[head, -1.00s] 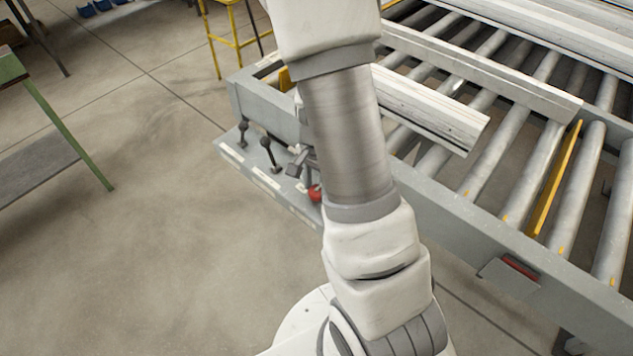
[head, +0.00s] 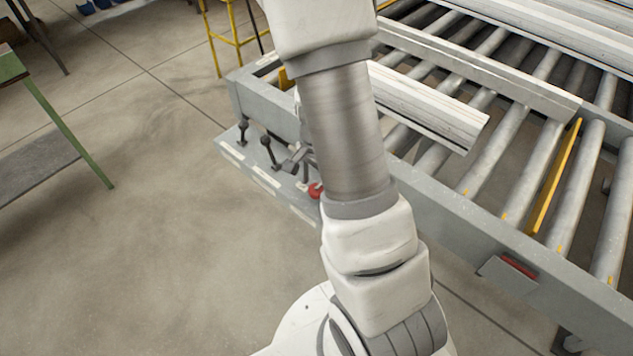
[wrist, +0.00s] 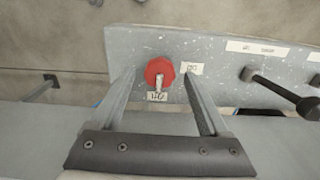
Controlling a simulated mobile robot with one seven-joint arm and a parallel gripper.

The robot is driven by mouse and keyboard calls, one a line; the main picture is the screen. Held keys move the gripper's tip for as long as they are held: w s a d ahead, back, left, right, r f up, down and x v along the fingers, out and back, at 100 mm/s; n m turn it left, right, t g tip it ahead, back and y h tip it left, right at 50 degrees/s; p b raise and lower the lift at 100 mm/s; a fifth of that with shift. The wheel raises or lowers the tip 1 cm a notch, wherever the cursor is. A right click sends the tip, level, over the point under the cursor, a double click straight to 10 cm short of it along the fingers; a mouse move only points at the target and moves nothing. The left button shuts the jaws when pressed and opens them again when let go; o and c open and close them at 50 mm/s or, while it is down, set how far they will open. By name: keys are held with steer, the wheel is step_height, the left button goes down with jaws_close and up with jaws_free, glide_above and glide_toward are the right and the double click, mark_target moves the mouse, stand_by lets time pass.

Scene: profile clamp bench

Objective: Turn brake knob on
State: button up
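The red brake knob (wrist: 160,70) sits on a grey speckled control ledge (wrist: 215,45) in the wrist view. Its pale pointer points down towards a small label (wrist: 157,96). A second small label (wrist: 193,68) is to its right; I cannot read either surely. My gripper (wrist: 158,74) is open, with one finger on each side of the knob and visible gaps to it. In the head view the red knob (head: 315,190) shows partly beside my forearm, and my gripper (head: 298,160) is just above it in the picture, partly hidden by my arm.
Black ball-ended levers (head: 266,146) stand on the ledge to the left of the knob; one lever (wrist: 285,92) reaches close to my right finger's side in the wrist view. The roller conveyor (head: 490,165) with pale profiles lies to the right.

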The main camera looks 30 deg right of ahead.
step_height(320, 180, up, 17)
steer(key=p, duration=0.2)
steer(key=shift+r+p, duration=0.2)
steer(key=shift+p, duration=0.2)
stand_by(0.5)
steer(key=s+a+r+n+t, duration=0.5)
steer(key=s+a+r+n, duration=0.5)
steer(key=s+r+n, duration=0.2)
steer(key=shift+s+a+r+n+t, duration=0.2)
steer(key=shift+a+r+n+t, duration=0.1)
steer(key=shift+r+n, duration=0.7)
steer(key=shift+f, duration=0.15)
